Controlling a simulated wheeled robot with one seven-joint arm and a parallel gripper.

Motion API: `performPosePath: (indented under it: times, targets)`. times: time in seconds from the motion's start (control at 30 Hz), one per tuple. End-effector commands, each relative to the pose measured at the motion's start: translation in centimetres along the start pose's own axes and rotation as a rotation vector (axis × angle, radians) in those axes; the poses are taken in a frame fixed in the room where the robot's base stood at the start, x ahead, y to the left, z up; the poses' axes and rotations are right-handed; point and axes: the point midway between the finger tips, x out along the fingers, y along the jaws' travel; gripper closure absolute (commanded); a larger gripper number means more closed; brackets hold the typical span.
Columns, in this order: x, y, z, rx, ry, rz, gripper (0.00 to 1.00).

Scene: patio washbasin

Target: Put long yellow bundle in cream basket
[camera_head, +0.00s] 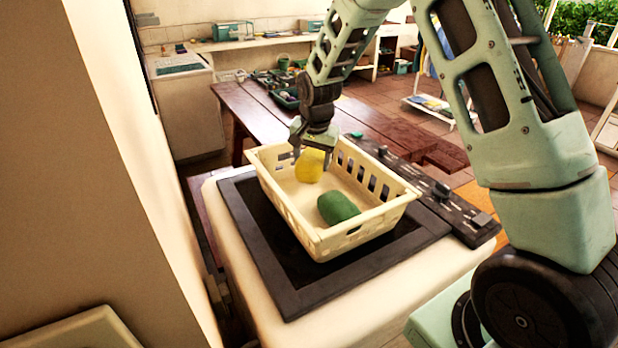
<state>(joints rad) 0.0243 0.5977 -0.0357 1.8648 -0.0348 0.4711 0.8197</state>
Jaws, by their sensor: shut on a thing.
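The cream basket (377,226) stands on a dark framed panel on a white counter, with slotted walls and an open top. My gripper (314,157) is over the back part of the basket, pointing down. It is shut on a yellow thing (309,168), which hangs at or inside the basket's back end; whether it touches the floor of the basket, I cannot tell. Its upper part is hidden by my gripper. It looks rounded from here, and its full length does not show. A dark green oval thing (338,208) lies in the front part of the basket.
The dark panel (290,300) surrounds the basket's base. A dark strip with knobs (440,198) lies along its right. A brown wooden table (255,115) with small items stands behind. A wall (90,180) rises close on the left.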

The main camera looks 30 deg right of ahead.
Motion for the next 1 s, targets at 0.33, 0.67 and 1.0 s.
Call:
performPosePath:
  times: [0.33,0.67,1.0]
  targets:
    - [4.3,0.6,0.7,0.001,-0.001,0.002,0.70]
    - [5.0,0.6,0.8,0.001,0.002,-0.001,0.70]
    - [5.2,0.7,0.9,0.001,0.001,-0.001,0.17]
